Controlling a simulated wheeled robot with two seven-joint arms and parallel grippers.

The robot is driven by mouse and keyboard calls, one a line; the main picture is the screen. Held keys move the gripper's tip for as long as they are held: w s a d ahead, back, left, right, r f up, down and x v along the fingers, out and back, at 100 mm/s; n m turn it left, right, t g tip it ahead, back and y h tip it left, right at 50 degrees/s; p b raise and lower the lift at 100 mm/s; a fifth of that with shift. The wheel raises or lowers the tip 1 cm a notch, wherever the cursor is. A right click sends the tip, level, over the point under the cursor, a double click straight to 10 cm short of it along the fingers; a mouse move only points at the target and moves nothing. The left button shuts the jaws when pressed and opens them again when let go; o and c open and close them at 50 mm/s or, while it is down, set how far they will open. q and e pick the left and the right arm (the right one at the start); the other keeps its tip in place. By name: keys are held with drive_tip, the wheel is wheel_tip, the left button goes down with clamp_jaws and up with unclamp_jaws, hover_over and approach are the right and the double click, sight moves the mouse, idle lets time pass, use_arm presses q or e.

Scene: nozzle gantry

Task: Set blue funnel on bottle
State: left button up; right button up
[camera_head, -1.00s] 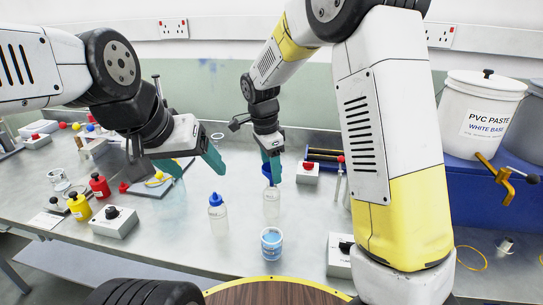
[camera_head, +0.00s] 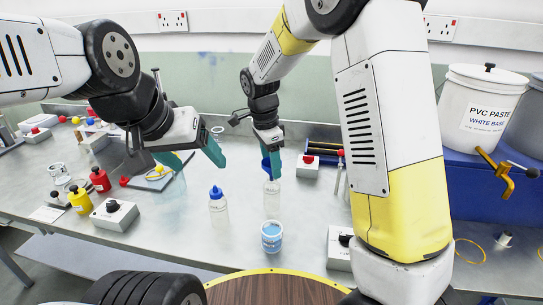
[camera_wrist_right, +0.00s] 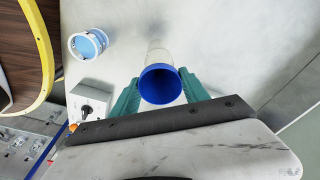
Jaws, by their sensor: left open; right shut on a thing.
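The blue funnel (camera_head: 265,165) is held between the teal fingers of my right gripper (camera_head: 272,168), mouth up. In the right wrist view its round blue mouth (camera_wrist_right: 160,84) sits between the fingers. A clear, uncapped-looking bottle (camera_head: 271,199) stands upright on the bench directly below the funnel; it shows partly behind the funnel in the right wrist view (camera_wrist_right: 157,50). The fingers hide the funnel's lower end, so I cannot tell whether it touches the bottle. My left gripper (camera_head: 193,158) is open and empty, above the bench to the left.
A clear bottle with a blue cap (camera_head: 218,206) stands left of the open bottle. A cup with blue contents (camera_head: 271,237) stands in front. Red (camera_head: 99,182) and yellow (camera_head: 79,199) bottles and a grey switch box (camera_head: 114,214) are at the left. A red-button box (camera_head: 307,166) is behind right.

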drive_tip(key=shift+f, duration=0.35)
idle(0.5)
drive_tip(key=shift+r, duration=0.25)
drive_tip(key=shift+r, duration=0.5)
drive_tip(key=shift+f, duration=0.65)
idle(1.2)
drive_tip(key=shift+r, duration=0.7)
drive_tip(key=shift+f, duration=0.8)
idle(0.5)
drive_tip(key=o, duration=1.1)
drive_tip(key=shift+c, duration=0.2)
